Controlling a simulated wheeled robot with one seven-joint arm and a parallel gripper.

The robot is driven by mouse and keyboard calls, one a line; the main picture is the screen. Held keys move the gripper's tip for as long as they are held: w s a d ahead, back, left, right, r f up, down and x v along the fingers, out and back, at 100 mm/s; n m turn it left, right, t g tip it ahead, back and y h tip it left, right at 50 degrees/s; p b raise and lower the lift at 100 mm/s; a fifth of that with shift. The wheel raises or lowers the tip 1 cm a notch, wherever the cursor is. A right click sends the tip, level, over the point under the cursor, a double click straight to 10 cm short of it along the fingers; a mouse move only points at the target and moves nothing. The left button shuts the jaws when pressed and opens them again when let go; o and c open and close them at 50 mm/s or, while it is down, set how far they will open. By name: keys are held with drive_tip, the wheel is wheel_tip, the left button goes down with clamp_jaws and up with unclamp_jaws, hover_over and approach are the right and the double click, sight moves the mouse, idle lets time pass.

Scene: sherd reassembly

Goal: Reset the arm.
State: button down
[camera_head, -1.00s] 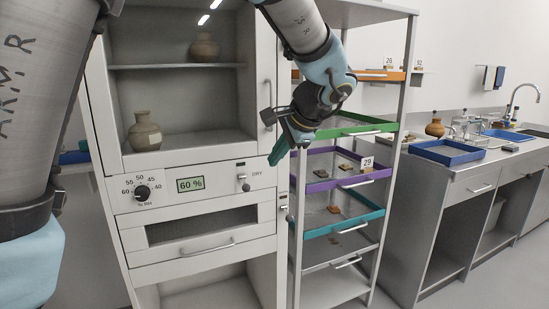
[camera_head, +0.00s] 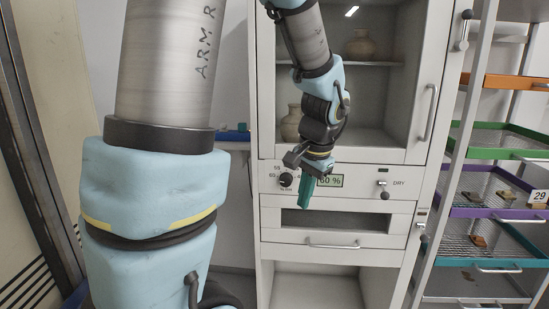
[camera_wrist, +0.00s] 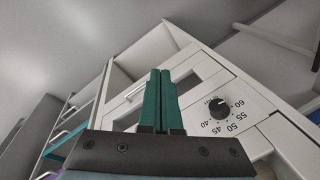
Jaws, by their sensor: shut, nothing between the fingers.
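My gripper (camera_head: 306,192) hangs at the end of my arm in front of the cabinet (camera_head: 268,225), with its green fingers pointing down. The fingers are shut together with nothing between them. They also show side by side in the wrist view (camera_wrist: 160,102). The dial also shows in the wrist view (camera_wrist: 219,108).
A vase (camera_head: 291,122) and another pot (camera_head: 360,46) stand on shelves behind the cabinet door. A rack with orange (camera_head: 510,82), green (camera_head: 505,153) and purple (camera_head: 490,212) trays stands at the right. Some trays hold brown sherds (camera_head: 478,241).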

drive_tip(key=s+a+f+n, duration=0.1)
drive_tip(key=s+a+n, duration=0.1)
drive_tip(key=a+n, duration=0.2)
drive_tip(key=s+a+f+n+h+p, duration=0.1)
drive_tip(key=s+a+n, duration=0.2)
drive_tip(key=a, duration=0.6)
drive_tip(key=shift+s+a+f+n+g, duration=0.15)
drive_tip(key=shift+s+a+n+g, duration=0.1)
drive_tip(key=shift+n+g, duration=0.2)
